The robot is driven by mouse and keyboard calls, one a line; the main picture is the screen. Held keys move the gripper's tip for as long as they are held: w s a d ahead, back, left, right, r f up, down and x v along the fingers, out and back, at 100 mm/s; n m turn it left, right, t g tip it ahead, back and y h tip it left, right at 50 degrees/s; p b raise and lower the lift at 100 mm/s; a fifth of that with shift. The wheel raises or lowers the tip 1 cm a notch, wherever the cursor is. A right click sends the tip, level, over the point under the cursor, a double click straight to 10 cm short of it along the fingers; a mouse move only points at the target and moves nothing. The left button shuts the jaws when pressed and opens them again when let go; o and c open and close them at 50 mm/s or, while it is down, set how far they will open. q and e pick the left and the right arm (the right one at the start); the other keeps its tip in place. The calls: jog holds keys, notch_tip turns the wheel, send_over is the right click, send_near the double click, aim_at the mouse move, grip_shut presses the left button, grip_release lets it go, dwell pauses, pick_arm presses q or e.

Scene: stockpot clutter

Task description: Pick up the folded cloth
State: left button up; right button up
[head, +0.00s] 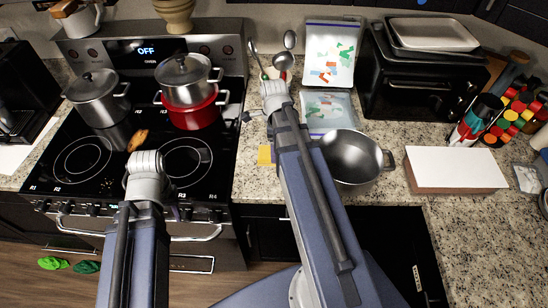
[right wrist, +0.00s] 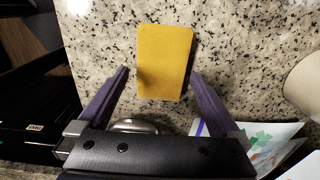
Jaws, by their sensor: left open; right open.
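The folded cloth is a flat yellow rectangle (right wrist: 165,58) lying on the speckled counter in the right wrist view. In the head view it shows as a small yellow patch (head: 264,155) left of my right arm, partly hidden by it. My right gripper (right wrist: 158,75) is open, with one purple finger on each side of the cloth's near part. Gaps of counter show between the fingers and the cloth. Their height above it is hard to tell. My left gripper (head: 146,163) is over the front of the stove, away from the cloth; its fingers are mostly hidden.
A metal pot (head: 352,162) stands right of my right arm. Bags with coloured pieces (head: 330,52) lie behind. The stove (head: 75,165) with a red pot (head: 192,112) is at left. A white-topped block (head: 455,168) and a toaster oven (head: 415,85) are at right.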

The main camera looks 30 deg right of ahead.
notch_tip(320, 180, down, 4)
jog(key=b, duration=0.3)
jog(key=shift+w+f+b, duration=0.1)
jog(key=shift+f+b, duration=0.05)
jog(key=shift+b, duration=0.15)
jog(key=c, duration=1.2)
jog(key=shift+c, duration=0.2)
notch_tip(320, 180, up, 10)
jog(key=p, duration=1)
